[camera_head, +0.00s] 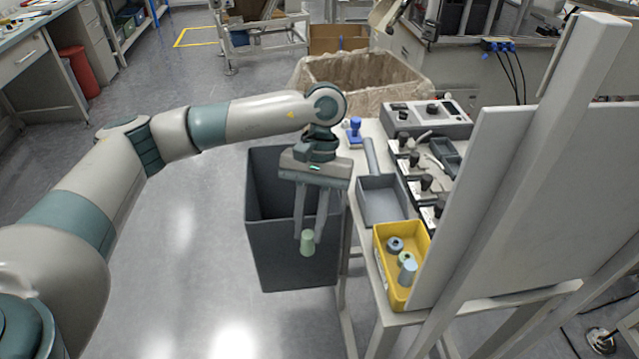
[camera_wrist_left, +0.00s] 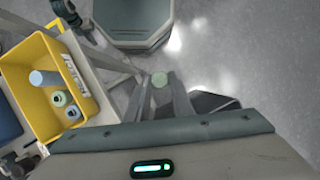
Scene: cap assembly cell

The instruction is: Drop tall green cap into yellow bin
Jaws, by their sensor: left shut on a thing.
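The tall green cap (camera_head: 307,243) is pale green and hangs between the fingertips of my left gripper (camera_head: 308,236), which is shut on it. It also shows end-on in the left wrist view (camera_wrist_left: 159,80), between the two fingers. In the head view the gripper points down in front of the dark grey bin, left of the table. The yellow bin (camera_head: 388,284) sits on the table to the right of the gripper, and at the left in the left wrist view (camera_wrist_left: 38,104). It holds a light blue tall cap (camera_head: 407,271) and two ring-like caps. My right gripper is not in view.
A dark grey floor bin (camera_head: 285,262) stands beside the table, behind the gripper. A grey tray (camera_head: 383,203) lies behind the yellow bin. A tall white panel (camera_head: 520,190) rises close to the yellow bin's right side. Open floor lies to the left.

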